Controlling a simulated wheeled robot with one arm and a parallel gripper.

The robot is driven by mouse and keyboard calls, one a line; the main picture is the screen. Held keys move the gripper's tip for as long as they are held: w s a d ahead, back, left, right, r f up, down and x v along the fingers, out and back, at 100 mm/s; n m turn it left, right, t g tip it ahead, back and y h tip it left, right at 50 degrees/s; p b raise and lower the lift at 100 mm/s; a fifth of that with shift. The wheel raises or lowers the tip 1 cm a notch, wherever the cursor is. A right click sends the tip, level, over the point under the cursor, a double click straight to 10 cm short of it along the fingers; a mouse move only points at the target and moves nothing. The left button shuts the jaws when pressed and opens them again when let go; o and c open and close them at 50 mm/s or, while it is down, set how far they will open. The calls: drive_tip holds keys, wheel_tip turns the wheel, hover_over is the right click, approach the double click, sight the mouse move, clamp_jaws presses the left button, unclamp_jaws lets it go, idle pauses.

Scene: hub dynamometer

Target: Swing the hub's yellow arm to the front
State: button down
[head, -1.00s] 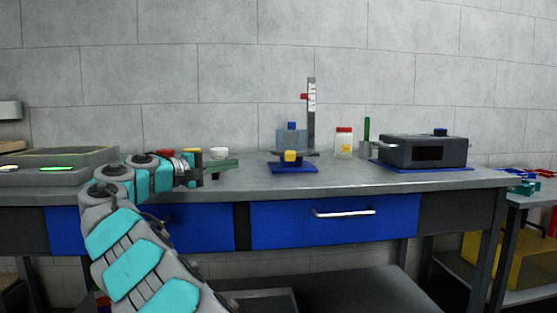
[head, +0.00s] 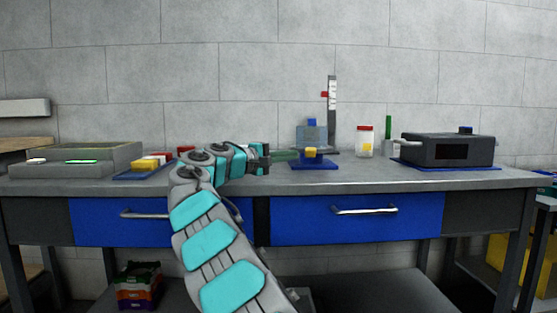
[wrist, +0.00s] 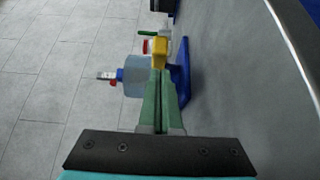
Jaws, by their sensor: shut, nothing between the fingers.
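The hub stands on a blue base plate (head: 315,166) near the middle of the bench. A yellow block (head: 310,152), the visible part of its arm, sits above the plate and faces me. In the wrist view the yellow block (wrist: 159,54) is just beyond my fingertips, with the blue base (wrist: 180,78) to its right. My gripper (head: 296,155) has green fingers pressed together with nothing between them. Its tips are just left of the yellow block in the head view. I cannot tell whether they touch it.
A pale blue bottle (head: 310,136) with a blue cap and a tall gauge post (head: 332,105) stand behind the hub. A red-lidded jar (head: 364,142) and a dark box (head: 447,151) are to the right. A blue tray (head: 135,172) lies left on the bench.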

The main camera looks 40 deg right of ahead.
sight(308, 155)
drive_tip(key=shift+s+d, duration=0.45)
drive_tip(key=shift+s, duration=0.05)
drive_tip(key=shift+s+d, duration=0.7)
drive_tip(key=shift+s, duration=0.3)
drive_tip(key=shift+w+a, duration=0.1)
drive_tip(key=shift+w+a, duration=0.2)
drive_tip(key=shift+a, duration=0.15)
drive_tip(key=a, duration=0.1)
drive_tip(key=w+a, duration=0.2)
drive_tip(key=a, duration=0.1)
drive_tip(key=shift+a+p, duration=0.1)
drive_tip(key=shift+p, duration=0.2)
drive_tip(key=a, duration=0.2)
drive_tip(key=s+a, duration=0.1)
drive_tip(key=a, duration=0.4)
drive_tip(key=shift+s+a, duration=0.1)
drive_tip(key=shift+s, duration=0.05)
drive_tip(key=shift+s+a, duration=0.1)
drive_tip(key=shift+a, duration=0.3)
